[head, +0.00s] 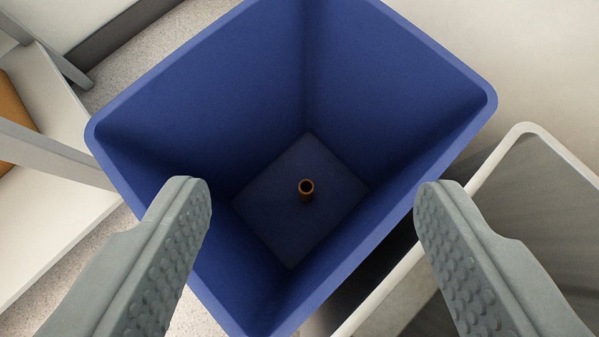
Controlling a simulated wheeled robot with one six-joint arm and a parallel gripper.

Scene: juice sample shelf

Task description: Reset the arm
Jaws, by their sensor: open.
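My gripper (312,190) is open and empty, with its two grey, bumpy fingers spread wide. It is above a deep blue bin (225,95), and I look down into it between the fingers. A small orange-brown cylinder (306,196) with an open, hollow top stands on the bin's floor, well below the fingers and apart from them.
A white-rimmed bin with a grey inside (520,185) stands close to the blue bin at the right. A pale shelf or table with grey bars (50,215) is at the left, with an orange item (12,105) on it. Speckled floor (150,60) shows at the upper left.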

